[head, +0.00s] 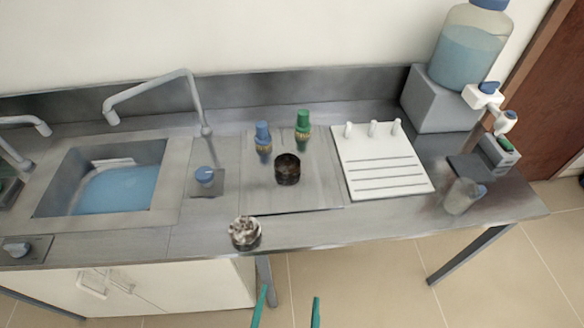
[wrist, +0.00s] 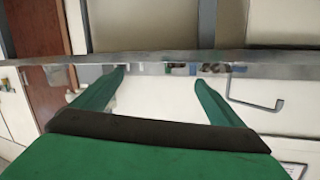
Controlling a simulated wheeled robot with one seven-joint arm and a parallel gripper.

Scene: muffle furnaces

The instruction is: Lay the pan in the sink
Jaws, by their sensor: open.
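The sink (head: 160,205) is set in the counter at the left in the head view, a rectangular basin with blue water or a blue floor inside. Nothing is clearly a pan. A dark round vessel (head: 287,172) stands mid-counter. A round brown-and-white mottled vessel (head: 244,234) sits near the front edge, right of the sink; I cannot tell whether either is the pan. My gripper (head: 289,302) is open and empty, with two green fingers below the counter's front edge, apart from both vessels. The wrist view shows its spread fingers (wrist: 160,80) before the counter edge.
A tall faucet (head: 155,92) arches behind the sink. Blue-topped (head: 263,140) and green-topped (head: 303,130) fittings stand behind the dark vessel. A white pegged board (head: 382,180), a water jug (head: 468,52) and a clear beaker (head: 462,196) occupy the right side. Bare counter (head: 205,240) lies beside the mottled vessel.

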